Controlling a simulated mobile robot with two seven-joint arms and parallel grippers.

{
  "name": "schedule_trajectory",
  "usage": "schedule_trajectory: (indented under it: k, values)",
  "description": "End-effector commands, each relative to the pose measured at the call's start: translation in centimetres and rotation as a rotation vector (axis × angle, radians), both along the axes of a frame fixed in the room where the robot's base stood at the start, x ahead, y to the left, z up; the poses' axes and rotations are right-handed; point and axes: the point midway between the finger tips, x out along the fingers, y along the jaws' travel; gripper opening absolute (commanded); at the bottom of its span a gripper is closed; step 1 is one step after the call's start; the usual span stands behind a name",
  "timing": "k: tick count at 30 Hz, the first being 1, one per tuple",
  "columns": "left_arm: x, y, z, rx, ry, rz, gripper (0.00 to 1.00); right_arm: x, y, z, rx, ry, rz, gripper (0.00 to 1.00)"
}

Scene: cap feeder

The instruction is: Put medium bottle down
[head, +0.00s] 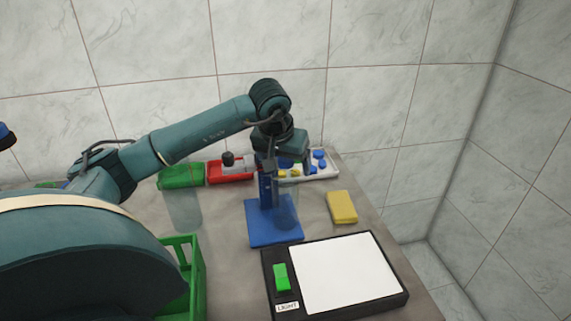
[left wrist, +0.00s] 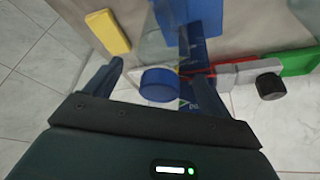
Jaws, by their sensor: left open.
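A clear bottle (head: 287,207), which I take to be the medium bottle, is upright at the blue stand (head: 260,237). Its lower end appears over the stand's flat base; I cannot tell whether it touches. My left gripper (head: 280,165) is above the bottle, pointing down. In the left wrist view, the left gripper (left wrist: 150,78) has its fingers apart, with a round blue cap (left wrist: 160,86) between them, apparently on the bottle. The clear body (left wrist: 162,45) shows faintly behind it. My right gripper is out of view.
Another clear cylinder (head: 183,210) stands to the left. A green box (head: 180,178), red tray (head: 230,179) and white tray (head: 332,172) line the wall. A yellow block (head: 342,207) lies right, a light panel (head: 345,270) in front. A green crate (head: 200,275) is front left.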

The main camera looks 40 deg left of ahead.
Motion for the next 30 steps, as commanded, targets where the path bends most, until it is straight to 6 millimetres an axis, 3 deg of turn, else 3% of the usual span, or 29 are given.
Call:
schedule_trajectory:
  k: [9, 15, 21, 30]
  values:
    - [-2.3, -0.7, 6.3, 0.002, -0.008, -0.001, 0.82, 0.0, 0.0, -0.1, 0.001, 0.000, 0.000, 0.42]
    - [-3.5, -1.1, 9.3, 0.001, -0.005, 0.000, 0.82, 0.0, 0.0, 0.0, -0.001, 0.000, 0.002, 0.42]
    - [-4.1, -1.3, 10.3, 0.000, -0.001, 0.000, 0.82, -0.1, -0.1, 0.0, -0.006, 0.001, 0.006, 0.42]
    - [-4.1, -1.3, 10.3, 0.000, -0.001, 0.000, 0.82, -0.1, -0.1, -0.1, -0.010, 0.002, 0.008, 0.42]
